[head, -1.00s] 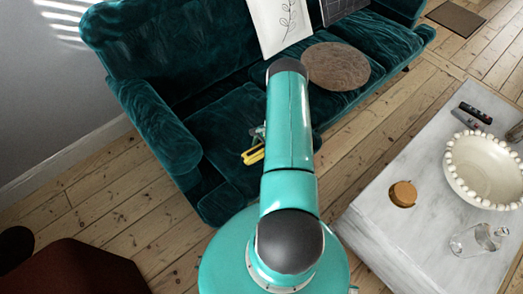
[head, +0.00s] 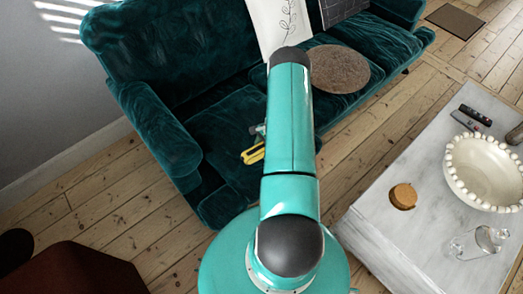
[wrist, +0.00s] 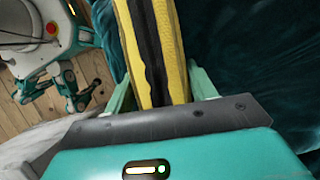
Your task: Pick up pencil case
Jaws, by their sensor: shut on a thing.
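The pencil case (head: 252,156) is yellow with a black stripe. In the head view it shows small over the teal sofa seat, left of my arm, which hides part of the area. In the wrist view the pencil case (wrist: 172,42) runs up from between the jaws and out of the top edge. My gripper (wrist: 160,88) is shut on it, with one pale green finger on each side. I cannot tell clearly whether the case touches the seat.
The teal velvet sofa (head: 163,130) has a round brown cushion (head: 339,68). A pale table (head: 385,235) at right bears a beaded white bowl (head: 484,170), a round wooden item (head: 403,196) and a glass vessel (head: 478,243). Bare floorboards lie between.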

